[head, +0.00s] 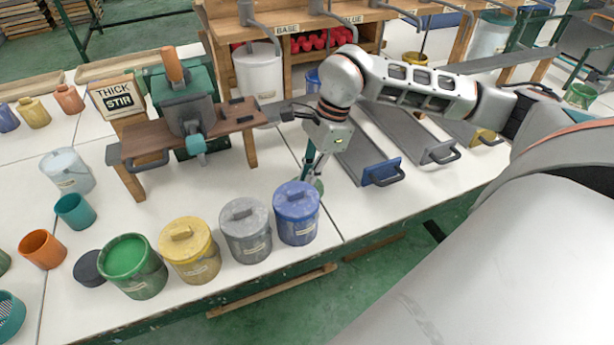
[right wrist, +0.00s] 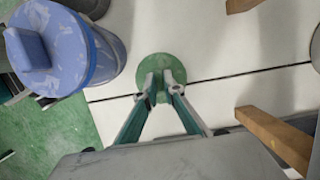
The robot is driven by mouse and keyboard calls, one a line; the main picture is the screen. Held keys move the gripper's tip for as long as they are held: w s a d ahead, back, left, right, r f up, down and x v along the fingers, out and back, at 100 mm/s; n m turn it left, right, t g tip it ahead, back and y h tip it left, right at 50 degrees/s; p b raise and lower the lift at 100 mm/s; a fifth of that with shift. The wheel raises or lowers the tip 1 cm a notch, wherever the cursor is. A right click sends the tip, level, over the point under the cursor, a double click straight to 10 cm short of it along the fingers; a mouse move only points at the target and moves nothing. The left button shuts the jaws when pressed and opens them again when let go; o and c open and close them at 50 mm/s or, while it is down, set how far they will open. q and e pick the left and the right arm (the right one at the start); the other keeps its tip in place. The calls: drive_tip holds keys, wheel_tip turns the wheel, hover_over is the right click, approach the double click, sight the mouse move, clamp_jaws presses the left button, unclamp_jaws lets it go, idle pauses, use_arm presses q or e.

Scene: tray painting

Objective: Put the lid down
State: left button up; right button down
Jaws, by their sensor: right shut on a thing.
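My right gripper (head: 312,174) is between the blue lidded can and the wooden stand. In the right wrist view my gripper (right wrist: 161,88) is shut on the green lid (right wrist: 161,67), a round disc whose grip is mostly hidden between the fingertips. In the head view only a small part of the green lid (head: 319,187) shows past the fingers. I cannot tell whether it touches the white table (head: 240,185). The green can (head: 147,284) at the front left is uncovered and shows green paint. My left gripper is not in view.
A blue lidded can (head: 298,222) stands close to my gripper; grey (head: 247,242) and yellow (head: 190,262) lidded cans stand left of it. The wooden stand (head: 134,182) carries a mixer. Flat trays (head: 363,150) lie to the right.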

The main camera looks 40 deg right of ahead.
sight(319, 183)
drive_tip(key=shift+f, duration=0.15)
drive_tip(key=c, duration=2.2)
unclamp_jaws()
drive_tip(key=shift+o, duration=0.2)
drive_tip(key=shift+r, duration=0.35)
drive_tip(key=p+v, duration=0.1)
drive_tip(key=v, duration=1)
drive_tip(key=shift+r+p, duration=0.35)
drive_tip(key=shift+r, duration=0.05)
drive_tip(key=shift+d, duration=0.15)
